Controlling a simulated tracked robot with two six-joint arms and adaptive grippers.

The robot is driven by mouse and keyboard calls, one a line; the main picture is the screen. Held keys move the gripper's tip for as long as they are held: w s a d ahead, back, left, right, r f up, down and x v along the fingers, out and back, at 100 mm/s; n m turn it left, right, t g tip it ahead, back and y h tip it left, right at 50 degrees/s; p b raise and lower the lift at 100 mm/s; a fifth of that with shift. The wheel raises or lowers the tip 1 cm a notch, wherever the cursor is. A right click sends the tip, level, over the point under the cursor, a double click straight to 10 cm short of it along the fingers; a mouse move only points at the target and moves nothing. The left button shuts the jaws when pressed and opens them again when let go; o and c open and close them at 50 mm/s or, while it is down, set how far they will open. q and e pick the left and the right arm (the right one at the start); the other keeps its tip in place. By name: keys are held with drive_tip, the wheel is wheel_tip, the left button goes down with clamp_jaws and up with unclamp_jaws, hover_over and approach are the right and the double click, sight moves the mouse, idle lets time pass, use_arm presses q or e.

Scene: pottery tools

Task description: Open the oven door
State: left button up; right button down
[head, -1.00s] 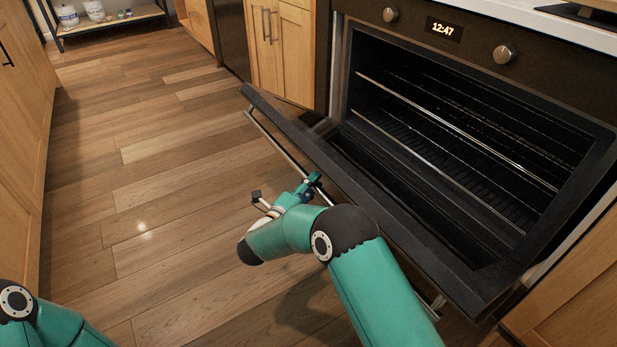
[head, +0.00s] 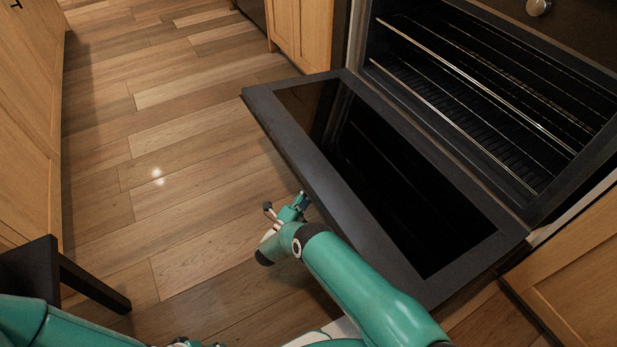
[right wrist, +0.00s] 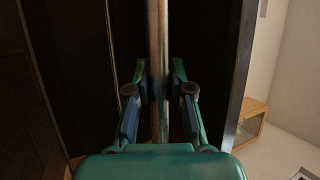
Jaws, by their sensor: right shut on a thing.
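The oven (head: 480,90) stands at the right of the head view with its black interior and wire racks showing. Its oven door (head: 345,215) is hinged far down, close to level, with the dark inner glass facing up. My right gripper (head: 287,205) is at the door's outer edge, partly hidden by the door and my arm. In the right wrist view my right gripper (right wrist: 160,95) is shut on the metal door handle (right wrist: 157,30), which runs upright between the fingers. The handle is hidden in the head view.
Wooden cabinets (head: 30,130) line the left side, and another cabinet (head: 295,35) stands beyond the oven. A black piece with a leg (head: 60,275) is at the lower left. The wooden floor (head: 170,120) between is clear.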

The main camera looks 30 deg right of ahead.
drive_tip(key=shift+w+a+f+t, duration=0.15)
drive_tip(key=shift+f+t, duration=0.15)
drive_tip(key=shift+f, duration=0.6)
drive_tip(key=shift+a, duration=0.1)
drive_tip(key=c, duration=1)
unclamp_jaws()
drive_tip(key=shift+f, duration=0.1)
drive_tip(key=shift+f+b, duration=0.15)
drive_tip(key=shift+b, duration=0.2)
